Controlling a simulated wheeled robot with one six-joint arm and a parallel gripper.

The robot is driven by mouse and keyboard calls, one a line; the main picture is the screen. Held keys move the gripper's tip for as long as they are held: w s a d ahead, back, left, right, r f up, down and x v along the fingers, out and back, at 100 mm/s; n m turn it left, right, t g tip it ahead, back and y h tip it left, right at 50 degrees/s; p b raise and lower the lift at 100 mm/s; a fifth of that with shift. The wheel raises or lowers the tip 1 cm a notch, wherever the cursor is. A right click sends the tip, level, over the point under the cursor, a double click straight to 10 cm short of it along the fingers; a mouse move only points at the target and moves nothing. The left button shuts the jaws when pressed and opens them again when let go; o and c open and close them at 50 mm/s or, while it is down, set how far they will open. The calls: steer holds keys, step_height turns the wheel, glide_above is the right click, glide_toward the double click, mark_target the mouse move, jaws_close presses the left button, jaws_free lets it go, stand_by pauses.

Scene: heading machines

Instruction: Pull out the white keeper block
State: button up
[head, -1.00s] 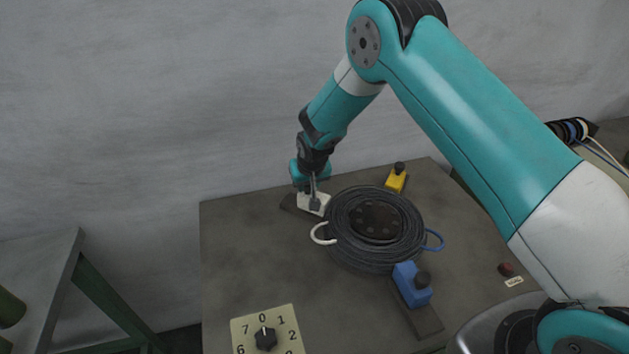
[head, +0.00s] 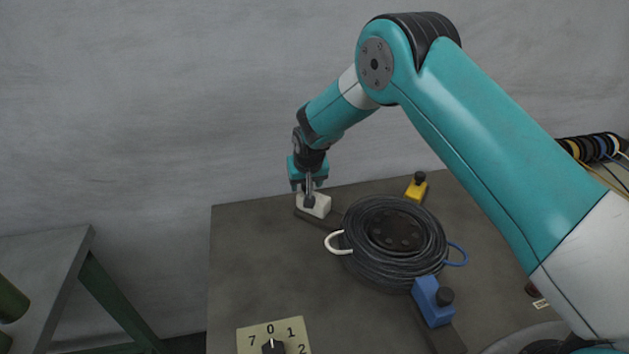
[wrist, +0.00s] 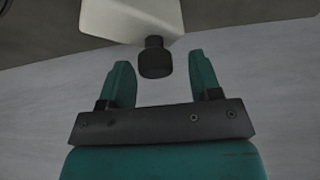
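The white keeper block (head: 322,207) sits on the far left rail, with a clear gap between it and the black cable coil (head: 365,255). A dark stretch of rail shows between them. In the wrist view the white block (wrist: 115,20) is at the top, with its dark knob (wrist: 155,58) pointing toward my gripper. My gripper (wrist: 163,72) is open, its two teal fingers apart on either side of the knob's near end, with a gap visible on each side. In the head view my gripper (head: 309,196) is right at the block and hides part of it.
A blue block (head: 431,301) is at the coil's near right and a yellow block (head: 416,190) at its far right. A numbered dial plate (head: 255,337) is at the front. Another table (head: 45,260) stands left. The table's left part is clear.

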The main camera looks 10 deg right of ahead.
steer(key=shift+s+r, duration=0.1)
steer(key=shift+r, duration=0.1)
steer(key=b+v, duration=0.4)
steer(key=v, duration=1.3)
steer(key=s+r+n+g+y, duration=0.2)
steer(key=s+n, duration=0.1)
steer(key=s, duration=1.4)
steer(key=s+d+r+n+g+y, duration=0.1)
steer(key=s+n, duration=0.3)
steer(key=s, duration=1.4)
steer(key=shift+r+g+y, duration=0.6)
steer(key=shift+r+g, duration=0.2)
steer(key=shift+r, duration=0.05)
